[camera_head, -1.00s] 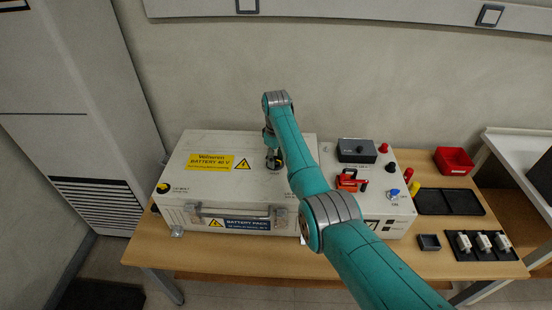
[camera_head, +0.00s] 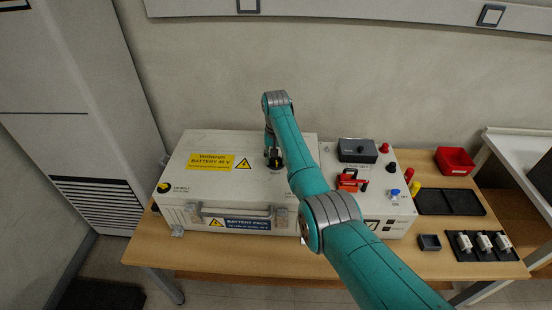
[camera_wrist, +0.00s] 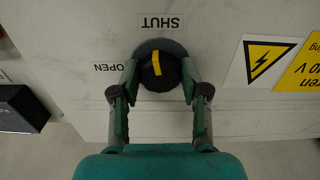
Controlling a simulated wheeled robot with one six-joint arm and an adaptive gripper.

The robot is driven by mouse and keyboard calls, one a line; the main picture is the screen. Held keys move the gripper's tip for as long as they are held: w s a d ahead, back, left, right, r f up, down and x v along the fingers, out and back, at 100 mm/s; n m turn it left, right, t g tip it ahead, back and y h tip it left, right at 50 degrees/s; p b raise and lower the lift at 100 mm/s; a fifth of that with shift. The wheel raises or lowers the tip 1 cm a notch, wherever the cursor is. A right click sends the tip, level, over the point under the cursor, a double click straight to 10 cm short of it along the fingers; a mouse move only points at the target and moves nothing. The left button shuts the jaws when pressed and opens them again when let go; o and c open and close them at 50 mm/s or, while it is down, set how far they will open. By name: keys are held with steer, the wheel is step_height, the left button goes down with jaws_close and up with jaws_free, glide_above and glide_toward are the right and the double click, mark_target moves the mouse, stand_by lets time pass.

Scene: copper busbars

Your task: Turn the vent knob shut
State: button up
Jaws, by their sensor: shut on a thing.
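The vent knob (camera_wrist: 158,80) is round and black with a yellow pointer stripe, on a grey round base on the white lid. In the wrist view its stripe points up, almost at the SHUT label (camera_wrist: 161,22), tilted slightly left. The OPEN label (camera_wrist: 107,68) is to the left of the knob. My gripper (camera_wrist: 159,73) is shut on the knob, one finger on each side. In the head view my gripper (camera_head: 273,160) is at the lid's right part, and my arm partly hides the knob there.
The white battery case (camera_head: 184,165) stands on a wooden table (camera_head: 155,250). To its right are a red-handled part (camera_head: 350,181), a dark grey box (camera_head: 357,150) and coloured knobs. A red bin (camera_head: 453,161) and black trays (camera_head: 450,202) lie farther right.

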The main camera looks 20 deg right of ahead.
mark_target(276, 160)
steer(key=shift+m, duration=1.1)
steer(key=o, duration=1.1)
steer(key=shift+o, duration=0.2)
step_height(276, 160, up, 12)
